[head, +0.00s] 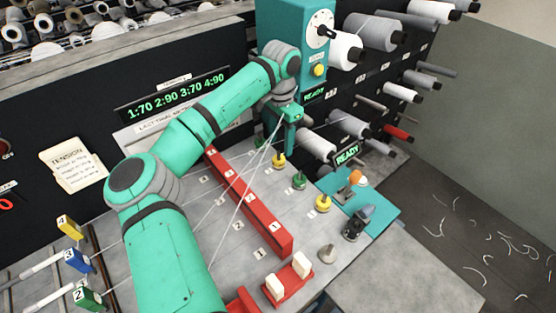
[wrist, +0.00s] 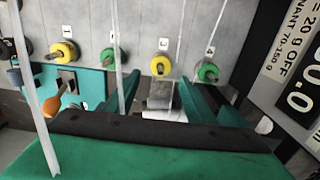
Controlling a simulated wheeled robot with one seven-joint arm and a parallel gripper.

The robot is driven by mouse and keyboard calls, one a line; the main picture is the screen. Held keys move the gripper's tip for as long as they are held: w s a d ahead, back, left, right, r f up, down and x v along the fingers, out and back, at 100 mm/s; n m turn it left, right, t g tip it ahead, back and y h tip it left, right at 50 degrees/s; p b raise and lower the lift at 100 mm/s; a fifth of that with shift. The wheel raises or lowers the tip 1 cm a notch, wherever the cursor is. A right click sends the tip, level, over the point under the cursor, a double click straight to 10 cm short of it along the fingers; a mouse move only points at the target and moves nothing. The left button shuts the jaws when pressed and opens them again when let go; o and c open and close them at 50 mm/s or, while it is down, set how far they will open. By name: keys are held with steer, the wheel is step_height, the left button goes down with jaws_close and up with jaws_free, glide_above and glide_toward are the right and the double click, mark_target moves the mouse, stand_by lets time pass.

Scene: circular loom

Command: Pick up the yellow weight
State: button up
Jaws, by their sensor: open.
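Two yellow weights stand in a row with green ones on the grey board. One yellow weight (head: 278,160) is just below my gripper (head: 291,138); in the wrist view this yellow weight (wrist: 160,66) lies just beyond and between the fingertips (wrist: 160,88). The other yellow weight (head: 322,203) is nearer the teal mat and shows at left in the wrist view (wrist: 63,52). A green weight (head: 299,180) stands between them, also in the wrist view (wrist: 110,57). Another green weight (wrist: 207,72) is right of the fingers. My gripper is open and empty.
A long red bar (head: 250,205) lies beside the weights. White threads cross the board and pass close to my gripper. Spools (head: 318,145) line the dark panel behind.

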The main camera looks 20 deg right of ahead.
mark_target(279, 155)
steer(key=shift+s+f, duration=0.1)
steer(key=shift+f, duration=0.25)
steer(key=shift+a+f, duration=0.15)
steer(key=shift+f, duration=1.2)
steer(key=shift+a+f, duration=0.1)
steer(key=shift+f, duration=1.25)
steer(key=c, duration=1.1)
